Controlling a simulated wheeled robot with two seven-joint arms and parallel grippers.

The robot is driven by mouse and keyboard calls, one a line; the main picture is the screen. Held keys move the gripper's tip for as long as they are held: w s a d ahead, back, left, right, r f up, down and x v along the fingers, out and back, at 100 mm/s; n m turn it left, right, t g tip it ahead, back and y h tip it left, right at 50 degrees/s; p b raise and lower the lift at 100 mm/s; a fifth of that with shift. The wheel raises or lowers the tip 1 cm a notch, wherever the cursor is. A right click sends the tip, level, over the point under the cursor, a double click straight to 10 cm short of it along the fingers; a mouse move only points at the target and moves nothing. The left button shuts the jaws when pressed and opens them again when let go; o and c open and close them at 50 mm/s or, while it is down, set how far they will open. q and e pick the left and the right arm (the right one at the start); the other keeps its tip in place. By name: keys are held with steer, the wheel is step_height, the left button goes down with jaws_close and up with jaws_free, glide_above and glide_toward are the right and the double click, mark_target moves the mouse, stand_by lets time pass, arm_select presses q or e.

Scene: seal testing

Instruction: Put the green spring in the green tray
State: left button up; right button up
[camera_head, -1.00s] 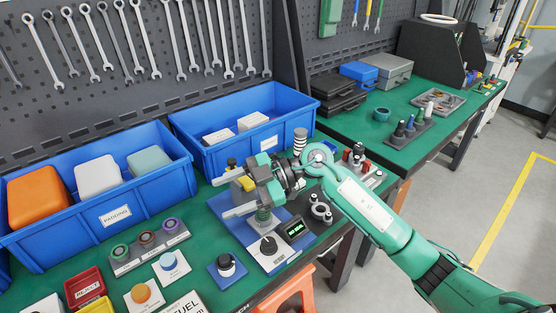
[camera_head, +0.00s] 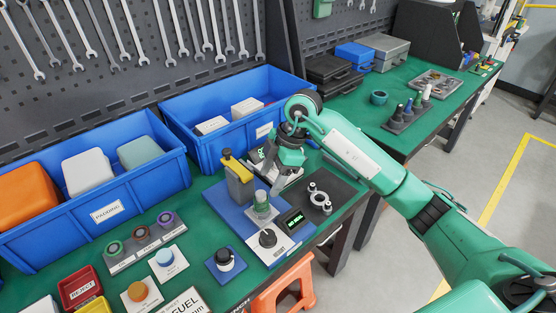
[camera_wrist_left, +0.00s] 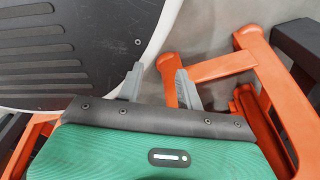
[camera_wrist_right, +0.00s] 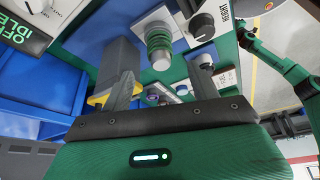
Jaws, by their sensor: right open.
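The green spring (camera_head: 262,203) stands upright on the blue-based tester (camera_head: 222,199), behind its black knob. It also shows in the right wrist view (camera_wrist_right: 159,42), beyond the fingertips. My right gripper (camera_head: 284,182) is open and empty, behind and to the right of the spring, apart from it. In the right wrist view the spring lies in line with the gap between its fingers (camera_wrist_right: 161,76). No plainly green tray stands out; a grey holder (camera_head: 148,252) has green, brown and purple round cups, the green cup (camera_head: 114,248) at its left. My left gripper (camera_wrist_left: 158,78) is open and empty, away from the bench.
A yellow-topped grey block (camera_head: 238,182) rises on the tester left of the spring. Blue bins (camera_head: 108,212) line the back. A ring fixture (camera_head: 320,200) stands to the right. An orange stool (camera_wrist_left: 220,67) is close to my left gripper.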

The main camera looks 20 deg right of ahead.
mark_target(261, 193)
steer(key=x, duration=0.7)
steer(key=shift+a+f, duration=0.2)
steer(key=shift+f, duration=0.2)
steer(key=c, duration=1)
steer(key=o, duration=0.3)
steer(key=c, duration=0.4)
steer(key=shift+r+p, duration=0.1)
steer(key=shift+p, duration=0.25)
steer(key=shift+r, duration=0.3)
steer(key=shift+r+p, duration=0.25)
steer(key=shift+p, duration=0.25)
steer(key=shift+r+p, duration=0.4)
steer(key=shift+r, duration=0.05)
steer(key=shift+r+p, duration=0.55)
steer(key=shift+r, duration=0.1)
arm_select(q)
steer(key=s, duration=0.1)
steer(key=s+a, duration=0.1)
steer(key=s, duration=0.1)
steer(key=s+r, duration=0.1)
steer(key=s, duration=0.1)
steer(key=shift+s+a+r, duration=0.1)
steer(key=shift+a, duration=0.1)
arm_select(e)
steer(key=shift+r, duration=0.2)
